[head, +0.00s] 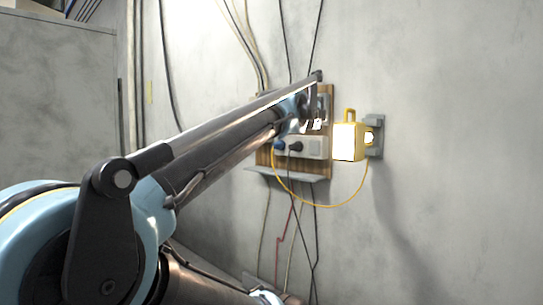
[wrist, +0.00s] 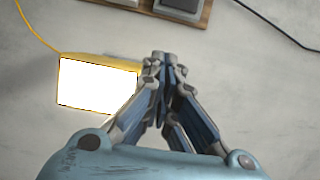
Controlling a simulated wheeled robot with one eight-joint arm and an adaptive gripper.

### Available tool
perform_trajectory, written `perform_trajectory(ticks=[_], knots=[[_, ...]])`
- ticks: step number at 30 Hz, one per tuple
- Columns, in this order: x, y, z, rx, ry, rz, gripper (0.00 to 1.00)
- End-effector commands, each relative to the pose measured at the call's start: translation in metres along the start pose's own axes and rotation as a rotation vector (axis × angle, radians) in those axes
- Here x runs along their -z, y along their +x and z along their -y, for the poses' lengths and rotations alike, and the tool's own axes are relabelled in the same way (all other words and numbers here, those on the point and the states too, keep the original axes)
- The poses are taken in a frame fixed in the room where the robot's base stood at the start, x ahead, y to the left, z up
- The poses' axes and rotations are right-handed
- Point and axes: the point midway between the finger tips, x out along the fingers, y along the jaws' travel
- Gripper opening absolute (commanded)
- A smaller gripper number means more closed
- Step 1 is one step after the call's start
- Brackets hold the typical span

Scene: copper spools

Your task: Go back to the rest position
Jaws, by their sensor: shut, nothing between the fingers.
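My gripper (wrist: 164,57) shows in the wrist view with its fingers closed together and nothing between them. It points toward the wall near the lower edge of a wooden board. In the head view my arm reaches from the lower left toward the wooden board (head: 265,157) on the wall. The gripper end of the arm is small there, in front of the board's upper part, and its fingers are hard to make out.
A yellow lamp (head: 348,141), lit, is fixed to a grey wall bracket (head: 375,136) right of the board; its bright face (wrist: 97,85) is just left of my gripper. A socket strip (head: 312,147), a small shelf (head: 288,174) and hanging cables are close by. The wall at right is bare.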

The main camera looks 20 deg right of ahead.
Motion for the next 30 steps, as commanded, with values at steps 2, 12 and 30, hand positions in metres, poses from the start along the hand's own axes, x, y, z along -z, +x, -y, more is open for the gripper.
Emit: perform_trajectory(ticks=[2,12,30], knots=[[-0.001,0.000,0.000,0.000,-0.001,0.001,0.00],[-0.105,-0.008,-0.066,-0.022,-0.266,0.351,0.00],[-0.231,-0.170,-0.359,-0.261,-1.090,1.240,0.00]])
